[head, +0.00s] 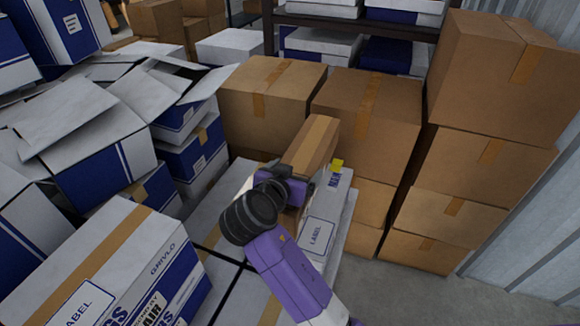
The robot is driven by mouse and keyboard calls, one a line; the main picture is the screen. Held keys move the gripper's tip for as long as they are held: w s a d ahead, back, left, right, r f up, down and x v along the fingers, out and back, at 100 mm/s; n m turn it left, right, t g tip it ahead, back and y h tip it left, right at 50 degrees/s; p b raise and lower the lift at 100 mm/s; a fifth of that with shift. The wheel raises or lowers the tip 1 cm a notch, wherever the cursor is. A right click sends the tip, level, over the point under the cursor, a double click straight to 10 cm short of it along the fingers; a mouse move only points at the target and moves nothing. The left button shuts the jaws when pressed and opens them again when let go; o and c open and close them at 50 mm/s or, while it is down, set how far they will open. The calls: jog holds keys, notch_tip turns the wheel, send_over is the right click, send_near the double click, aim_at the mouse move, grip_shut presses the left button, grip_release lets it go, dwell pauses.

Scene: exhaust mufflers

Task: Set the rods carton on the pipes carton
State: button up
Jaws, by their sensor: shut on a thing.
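My gripper (310,172) is in the middle of the head view, shut on a small brown carton (312,142) with a tan tape strip along its top. A yellow finger part shows at the carton's right side. The carton is over or on white cartons (318,236) with blue lettering and a label; I cannot tell whether it touches them. My wrist hides the carton's lower left. I can read neither "rods" nor "pipes" on any carton, so I cannot tell the pipes carton apart.
Brown cartons stand behind (258,95) and in a tall stack at the right (480,150). Blue and white cartons, some with open flaps (85,125), crowd the left. A large white carton (120,260) stands front left. Grey floor (400,295) is bare at the lower right.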

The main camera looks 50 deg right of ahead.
jog(key=shift+r, duration=0.1)
notch_tip(320, 180, down, 7)
jog(key=b, duration=0.6)
jog(key=shift+r, duration=0.15)
jog(key=shift+f+b, duration=0.55)
jog(key=shift+b, duration=0.05)
dwell(0.6)
jog(key=o, duration=1.8)
jog(key=shift+f, duration=0.15)
jog(key=shift+b+v, duration=0.45)
jog(key=shift+v, duration=3.55)
